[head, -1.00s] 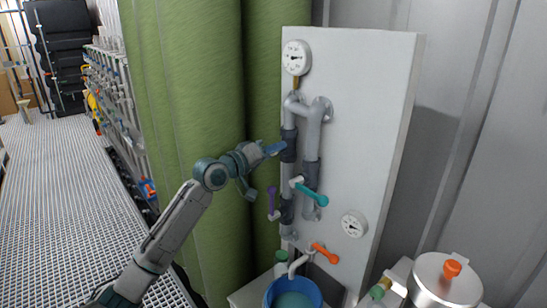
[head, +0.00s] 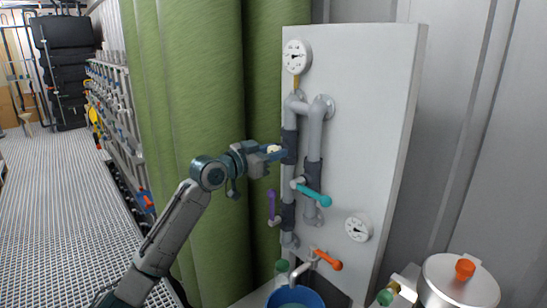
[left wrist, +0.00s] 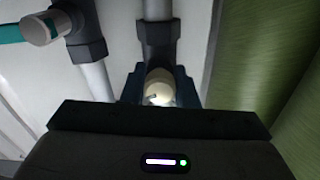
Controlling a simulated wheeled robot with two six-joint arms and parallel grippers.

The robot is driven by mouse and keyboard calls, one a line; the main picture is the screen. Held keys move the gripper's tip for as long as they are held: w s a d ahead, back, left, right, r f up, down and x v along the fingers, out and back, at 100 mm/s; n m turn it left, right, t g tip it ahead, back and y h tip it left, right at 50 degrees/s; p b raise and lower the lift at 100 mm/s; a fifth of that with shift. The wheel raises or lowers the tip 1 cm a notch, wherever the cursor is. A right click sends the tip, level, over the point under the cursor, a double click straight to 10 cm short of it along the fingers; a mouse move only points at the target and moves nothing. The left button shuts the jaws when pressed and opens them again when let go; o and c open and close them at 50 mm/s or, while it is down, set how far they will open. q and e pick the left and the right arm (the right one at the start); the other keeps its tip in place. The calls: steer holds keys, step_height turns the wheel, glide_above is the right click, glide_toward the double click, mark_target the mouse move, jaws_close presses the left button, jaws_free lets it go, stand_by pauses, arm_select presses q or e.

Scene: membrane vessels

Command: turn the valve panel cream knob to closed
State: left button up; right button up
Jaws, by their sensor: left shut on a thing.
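The cream knob (left wrist: 159,88) is small and round and sits on the dark collar of a grey pipe. In the left wrist view it lies between the dark blue fingers of my left gripper (left wrist: 160,84), which is shut on it. The head view shows a bit of the cream knob (head: 273,149) at my left gripper (head: 278,153), at the left edge of the white valve panel (head: 365,130). The fingers hide part of the knob, and I cannot read its setting. My right gripper is not in view.
Below are a purple lever (head: 271,205), a teal lever (head: 317,198) and an orange lever (head: 329,261). Gauges (head: 297,57) are on the panel. A blue bucket (head: 317,299) stands underneath. A green curtain (head: 190,90) hangs close to my left arm.

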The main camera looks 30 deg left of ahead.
arm_select(q)
steer(key=m+b, duration=0.1)
steer(key=m, duration=0.2)
steer(key=shift+f, duration=0.2)
steer(key=shift+m+b, duration=0.35)
steer(key=shift+m, duration=0.85)
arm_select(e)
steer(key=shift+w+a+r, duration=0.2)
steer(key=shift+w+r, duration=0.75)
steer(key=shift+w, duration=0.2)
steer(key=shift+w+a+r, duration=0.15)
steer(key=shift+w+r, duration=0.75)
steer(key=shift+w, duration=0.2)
arm_select(q)
steer(key=o, duration=1)
steer(key=shift+a+r, duration=0.1)
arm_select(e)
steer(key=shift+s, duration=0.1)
